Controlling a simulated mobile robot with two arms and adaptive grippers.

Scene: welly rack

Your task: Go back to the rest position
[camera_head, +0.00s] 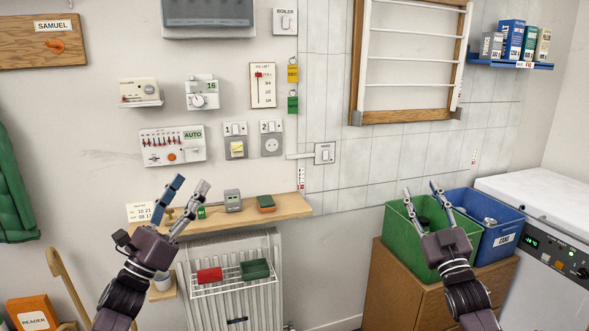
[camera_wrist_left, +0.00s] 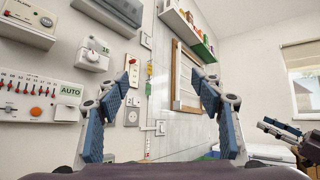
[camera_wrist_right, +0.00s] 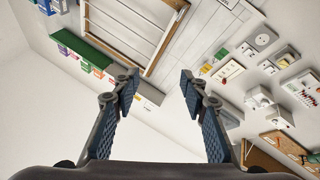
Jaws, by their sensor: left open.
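My left gripper (camera_head: 180,200) is in front of the wall, over the left end of the wooden shelf in the head view. Its two fingers are apart with nothing between them, as the left wrist view (camera_wrist_left: 168,95) also shows. My right gripper (camera_head: 420,200) is in front of the green bin in the head view. Its fingers are spread and empty in the right wrist view (camera_wrist_right: 157,95). Both grippers point up and away from me. Neither holds anything.
The wooden shelf (camera_head: 285,208) sits above a white radiator (camera_head: 262,302). The green bin (camera_head: 397,222) and blue bin (camera_head: 508,225) stand on a wooden cabinet (camera_head: 390,290) beside a white appliance (camera_head: 545,200). Switches and panels line the wall. An orange box (camera_head: 33,313) is at lower left.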

